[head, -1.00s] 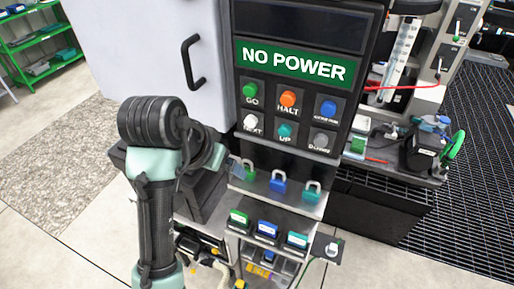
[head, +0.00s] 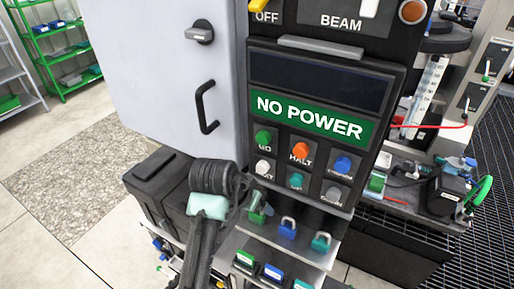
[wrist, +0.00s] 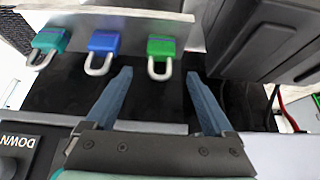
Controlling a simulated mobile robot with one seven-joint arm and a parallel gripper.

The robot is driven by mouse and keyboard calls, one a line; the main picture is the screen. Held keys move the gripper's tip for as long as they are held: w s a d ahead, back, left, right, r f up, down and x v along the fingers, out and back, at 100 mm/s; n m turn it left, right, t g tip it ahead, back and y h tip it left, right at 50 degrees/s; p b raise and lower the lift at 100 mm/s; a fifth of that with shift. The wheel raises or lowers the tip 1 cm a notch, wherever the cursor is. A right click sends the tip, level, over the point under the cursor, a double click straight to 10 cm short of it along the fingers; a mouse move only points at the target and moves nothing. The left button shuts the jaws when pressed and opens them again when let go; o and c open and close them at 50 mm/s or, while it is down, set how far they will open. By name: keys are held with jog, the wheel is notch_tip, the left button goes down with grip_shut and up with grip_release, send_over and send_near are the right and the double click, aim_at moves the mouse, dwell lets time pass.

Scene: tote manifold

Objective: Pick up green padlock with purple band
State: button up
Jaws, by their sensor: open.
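The green padlock (wrist: 161,49) with a thin purple band sits upright on a metal shelf. In the wrist view it is ahead of my gripper (wrist: 158,76), with its pale shackle toward me. My gripper is open and empty. The shackle's end lies roughly between the two blue-grey fingertips in the picture; I cannot tell if they touch. In the head view the green padlock (head: 256,215) is at the left end of a row of padlocks, partly hidden by my arm's end.
A blue padlock (wrist: 103,44) and a teal padlock (wrist: 50,41) stand beside it on the shelf (head: 308,250). A dark box (wrist: 262,40) is close right in the wrist view. The button panel (head: 300,172) rises above the shelf.

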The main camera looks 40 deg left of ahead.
jog(key=shift+p+x, duration=0.65)
jog(key=shift+x, duration=1.4)
jog(key=shift+s, duration=0.1)
grip_shut()
